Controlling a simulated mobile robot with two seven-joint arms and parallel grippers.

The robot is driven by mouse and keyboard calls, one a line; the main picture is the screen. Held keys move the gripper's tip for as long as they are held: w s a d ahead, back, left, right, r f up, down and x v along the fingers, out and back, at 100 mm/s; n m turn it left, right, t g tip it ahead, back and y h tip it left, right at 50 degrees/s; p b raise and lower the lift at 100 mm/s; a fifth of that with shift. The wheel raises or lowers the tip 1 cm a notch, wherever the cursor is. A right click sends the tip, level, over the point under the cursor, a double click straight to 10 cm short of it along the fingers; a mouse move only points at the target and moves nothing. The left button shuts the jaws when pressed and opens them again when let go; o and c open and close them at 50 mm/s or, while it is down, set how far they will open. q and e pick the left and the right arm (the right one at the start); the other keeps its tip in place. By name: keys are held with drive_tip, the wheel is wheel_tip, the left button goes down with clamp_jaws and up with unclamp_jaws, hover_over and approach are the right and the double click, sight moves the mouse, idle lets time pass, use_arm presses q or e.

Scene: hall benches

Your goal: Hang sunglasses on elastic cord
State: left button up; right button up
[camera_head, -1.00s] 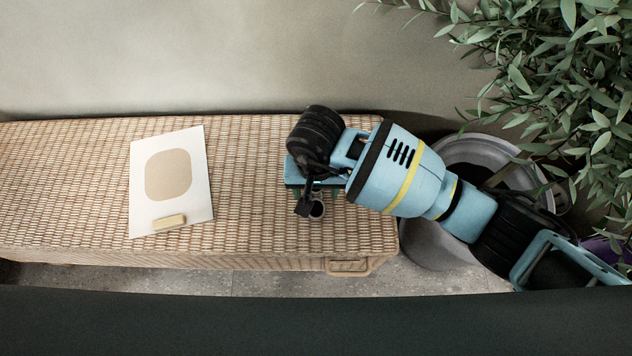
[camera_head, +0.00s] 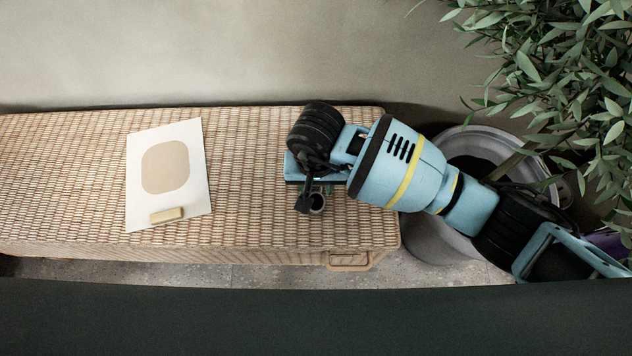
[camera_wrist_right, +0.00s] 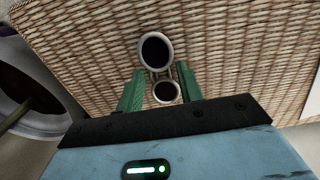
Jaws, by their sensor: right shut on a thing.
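The sunglasses show in the right wrist view as two round dark lenses (camera_wrist_right: 155,52) in pale rims, one beyond the other. My right gripper (camera_wrist_right: 160,82) has its green fingers on either side of them and is shut on them. In the head view the gripper (camera_head: 319,188) is over the right end of the wicker bench, and one lens of the sunglasses (camera_head: 317,203) shows below it. Whether they touch the bench is unclear. The rest of them is hidden by my wrist and fingers. No elastic cord can be made out. My left gripper is not in view.
A grey round pot (camera_head: 431,240) and a leafy plant (camera_head: 590,80) stand right of the bench. The bench's left part is clear.

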drive_tip(key=shift+r+p, duration=1)
drive_tip(key=shift+r, duration=0.65)
use_arm(q)
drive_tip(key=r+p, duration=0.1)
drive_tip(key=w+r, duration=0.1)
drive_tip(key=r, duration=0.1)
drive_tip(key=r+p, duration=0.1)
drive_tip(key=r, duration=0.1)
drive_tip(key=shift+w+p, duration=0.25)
drive_tip(key=shift+p, duration=0.1)
use_arm(e)
wheel_tip(320, 180, up, 5)
drive_tip(key=shift+f, duration=0.15)
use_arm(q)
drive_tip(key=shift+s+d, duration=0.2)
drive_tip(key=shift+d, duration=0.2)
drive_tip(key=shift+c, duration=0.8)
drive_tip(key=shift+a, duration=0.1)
use_arm(e)
drive_tip(key=s+d+r, duration=0.3)
drive_tip(key=d+r, duration=1.5)
drive_tip(key=d, duration=0.3)
drive_tip(key=shift+d, duration=0.2)
